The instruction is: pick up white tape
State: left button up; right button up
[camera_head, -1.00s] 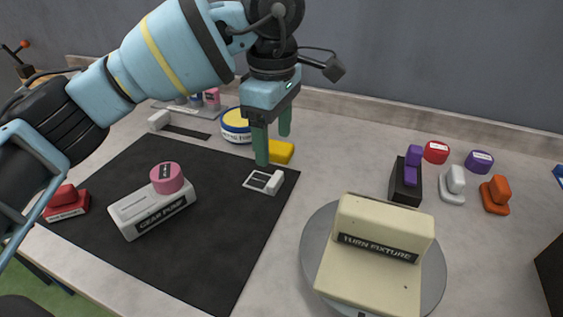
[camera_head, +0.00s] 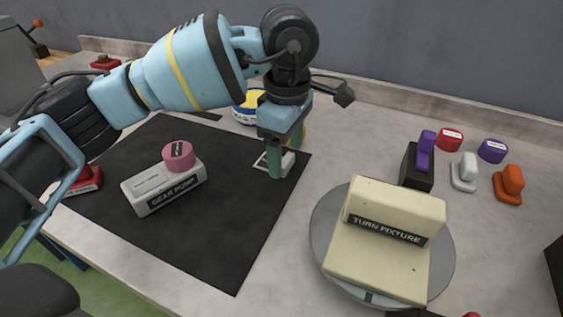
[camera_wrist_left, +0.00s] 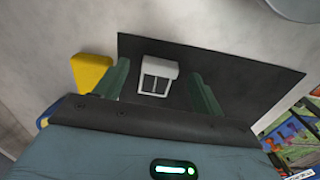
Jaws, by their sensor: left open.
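The white piece I take as the white tape (camera_head: 287,164) is a small block with a pale frame-like outline, at the far right corner of the black mat (camera_head: 215,235). My left gripper (camera_head: 286,158) points down over it, jaws open, and its green fingers partly hide it in the head view. In the left wrist view the white tape (camera_wrist_left: 158,74) shows between the two fingers of the left gripper (camera_wrist_left: 160,76), with visible gaps on both sides. No grip on it shows. My right gripper is not in view.
A yellow block (camera_wrist_left: 91,73) lies close beside the left finger. A gear pump (camera_head: 165,185) with a pink knob sits on the mat. The turn fixture (camera_head: 380,265) stands on a round turntable to the right. Several coloured parts, including an orange one (camera_head: 508,184), stand farther right.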

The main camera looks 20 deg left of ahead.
pick_arm(q)
jog(key=shift+f, duration=0.65)
jog(key=c, duration=1.1)
jog(key=shift+o, duration=0.2)
jog(key=shift+r, duration=0.45)
notch_tip(320, 180, up, 3)
jog(key=s+d, duration=0.1)
jog(key=s, duration=0.3)
jog(key=s+d, duration=0.1)
jog(key=s, duration=0.4)
jog(key=s+d+r, duration=0.1)
jog(key=s, duration=0.4)
jog(key=shift+s, duration=0.2)
jog(key=shift+s+d, duration=0.1)
jog(key=shift+s, duration=0.55)
